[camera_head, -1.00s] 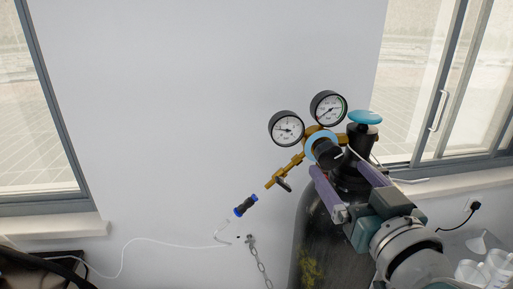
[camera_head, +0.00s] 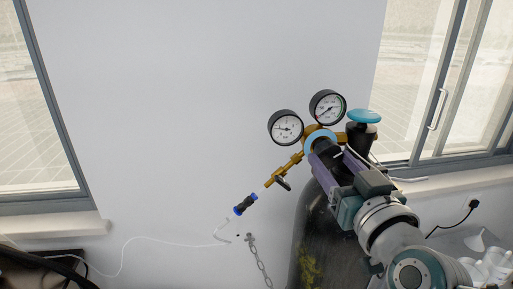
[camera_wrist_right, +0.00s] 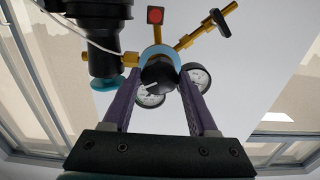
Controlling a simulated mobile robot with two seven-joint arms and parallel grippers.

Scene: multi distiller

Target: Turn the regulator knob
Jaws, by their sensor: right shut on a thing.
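The regulator knob is black with a white mark, seen in the right wrist view (camera_wrist_right: 159,77) between my right gripper's fingers. A light-blue ring (camera_head: 318,138) surrounds its base on the brass regulator body (camera_head: 291,163). My right gripper (camera_head: 324,152) is shut on the knob, with one purple finger on each side; in the head view the fingers hide most of the knob. Two round pressure gauges (camera_head: 286,127) and (camera_head: 327,106) stand above the regulator. My left gripper is in neither view.
The dark gas cylinder (camera_head: 318,235) stands below, with a blue valve handwheel (camera_head: 364,116) right of the regulator. A blue-and-black hose connector (camera_head: 245,204) and a chain (camera_head: 259,260) are at the wall. White labware (camera_head: 485,265) sits at lower right.

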